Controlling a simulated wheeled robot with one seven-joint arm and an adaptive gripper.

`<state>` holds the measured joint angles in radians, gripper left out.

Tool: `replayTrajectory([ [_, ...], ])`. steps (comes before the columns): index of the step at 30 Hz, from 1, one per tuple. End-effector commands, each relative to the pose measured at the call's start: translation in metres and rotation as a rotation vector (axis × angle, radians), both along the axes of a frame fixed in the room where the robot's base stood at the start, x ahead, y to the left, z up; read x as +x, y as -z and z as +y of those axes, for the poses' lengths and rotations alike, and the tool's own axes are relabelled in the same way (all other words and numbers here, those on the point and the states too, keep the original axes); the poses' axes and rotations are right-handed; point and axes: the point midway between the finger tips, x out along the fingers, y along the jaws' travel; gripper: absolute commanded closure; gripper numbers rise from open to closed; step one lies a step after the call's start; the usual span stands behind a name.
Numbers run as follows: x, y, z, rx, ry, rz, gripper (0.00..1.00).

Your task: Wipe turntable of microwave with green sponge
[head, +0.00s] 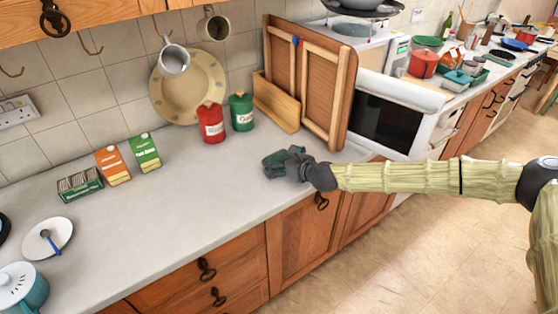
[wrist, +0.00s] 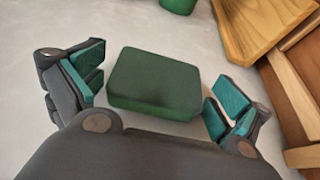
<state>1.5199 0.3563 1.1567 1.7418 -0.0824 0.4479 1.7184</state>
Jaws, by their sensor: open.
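The green sponge (wrist: 155,82) lies flat on the grey counter, between the two spread fingers of my gripper (wrist: 160,88) in the wrist view. A gap shows on each side of it, so the fingers do not touch it. In the head view my gripper (head: 284,160) is low over the counter near its front edge, and the fingers largely hide the sponge there. The white microwave (head: 400,45) stands on the counter at the upper right. A white panel with a dark window (head: 387,125), seemingly its door, stands in front. The turntable is hidden.
Wooden boards (head: 310,80) lean between my gripper and the microwave. A red canister (head: 211,123) and a green canister (head: 242,111) stand at the back. Cartons (head: 146,153) stand left of my gripper. The counter between is clear.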

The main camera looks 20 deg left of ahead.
Motion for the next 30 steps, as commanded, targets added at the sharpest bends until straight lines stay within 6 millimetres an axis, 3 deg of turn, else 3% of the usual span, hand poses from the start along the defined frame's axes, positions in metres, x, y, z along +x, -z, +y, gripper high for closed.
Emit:
replayTrajectory([
  [2,0.0,0.0,0.0,0.0,0.0,0.0,0.0],
  [4,0.0,0.0,0.0,0.0,0.0,0.0,0.1],
  [9,0.0,0.0,0.0,0.0,0.0,0.0,0.24],
  [22,0.0,-0.002,0.0,0.001,0.0,-0.001,0.24],
  [30,0.001,-0.023,0.0,0.001,-0.001,-0.003,0.24],
])
